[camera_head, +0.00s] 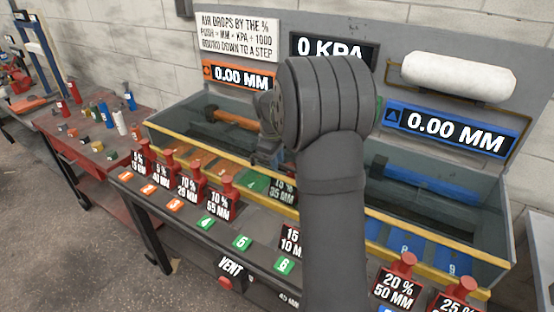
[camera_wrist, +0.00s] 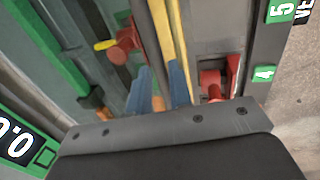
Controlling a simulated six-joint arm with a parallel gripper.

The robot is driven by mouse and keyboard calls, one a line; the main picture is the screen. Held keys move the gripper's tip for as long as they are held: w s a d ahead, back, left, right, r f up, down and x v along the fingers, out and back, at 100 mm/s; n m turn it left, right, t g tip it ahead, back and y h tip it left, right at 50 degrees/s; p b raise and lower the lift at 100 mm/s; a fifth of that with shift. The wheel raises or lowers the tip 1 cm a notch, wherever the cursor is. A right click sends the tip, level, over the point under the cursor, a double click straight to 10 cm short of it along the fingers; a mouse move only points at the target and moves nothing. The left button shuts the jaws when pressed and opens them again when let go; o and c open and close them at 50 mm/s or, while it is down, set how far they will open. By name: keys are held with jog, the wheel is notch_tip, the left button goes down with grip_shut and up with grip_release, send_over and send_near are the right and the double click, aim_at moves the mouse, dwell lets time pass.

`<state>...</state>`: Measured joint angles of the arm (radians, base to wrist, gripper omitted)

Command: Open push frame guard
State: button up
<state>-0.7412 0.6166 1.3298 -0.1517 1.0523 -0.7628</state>
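The bench (camera_head: 120,178) carries a clear guard with a long yellow rail (camera_head: 210,149) along its front edge. The guard appears lowered over the bays; which section is the push frame guard I cannot tell. My gripper (camera_head: 266,160) is over the middle of the rail, partly hidden by my own wrist in the head view. In the wrist view, the two blue fingers of my gripper (camera_wrist: 160,90) stand apart beside a yellow rail (camera_wrist: 162,35), with nothing clearly held. I cannot tell whether they touch or straddle it.
Red plungers (camera_head: 187,183) with percent labels and numbered tags line the front ledge. Displays (camera_head: 240,77) and a white roll (camera_head: 458,76) are at the back. A red VENT button (camera_head: 226,283) is below. A side table (camera_head: 88,150) with small parts stands left.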

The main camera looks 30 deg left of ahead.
grip_shut()
jog(key=w, duration=2)
jog(key=shift+w, duration=0.2)
jog(key=o, duration=0.5)
grip_release()
jog(key=s+r, duration=0.3)
jog(key=r, duration=1.4)
jog(key=shift+s, duration=0.2)
